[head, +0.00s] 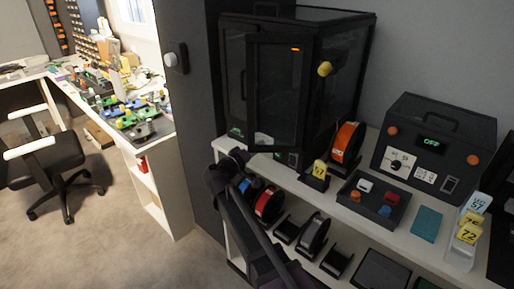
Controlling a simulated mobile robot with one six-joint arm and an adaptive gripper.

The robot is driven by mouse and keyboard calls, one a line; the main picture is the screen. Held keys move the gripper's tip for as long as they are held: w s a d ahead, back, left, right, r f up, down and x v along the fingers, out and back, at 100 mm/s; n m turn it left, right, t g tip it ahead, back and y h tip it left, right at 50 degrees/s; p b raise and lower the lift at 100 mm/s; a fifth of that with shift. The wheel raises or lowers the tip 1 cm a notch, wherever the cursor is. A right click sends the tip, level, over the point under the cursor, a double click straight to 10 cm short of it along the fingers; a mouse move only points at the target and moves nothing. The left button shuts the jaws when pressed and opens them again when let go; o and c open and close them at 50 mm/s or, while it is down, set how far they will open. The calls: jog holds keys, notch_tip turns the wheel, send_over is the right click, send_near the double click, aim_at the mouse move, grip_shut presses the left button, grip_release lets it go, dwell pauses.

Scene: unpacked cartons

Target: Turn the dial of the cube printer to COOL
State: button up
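A tall black enclosure with glass sides (283,100), probably the cube printer, stands at the back of the white shelf unit. Its framed front door seems to stand ajar, and a yellow knob (325,69) sticks out at upper right. A small panel (292,158) low on its front is partly hidden; I cannot read a dial there. A separate dark box (432,147) at right has a green OFF display and a dark dial (398,165) on a white plate, its labels too small to read. My dark arm crosses the lower middle; its gripper fingers cannot be made out.
An orange spool (347,142), a yellow tag 47 (319,169) and a black tray (373,199) of coloured pieces crowd the shelf top. More spools stand below. Open floor and a chair (47,160) are left.

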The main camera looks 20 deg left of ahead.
jog(key=shift+w+d, duration=0.2)
jog(key=shift+w, duration=0.3)
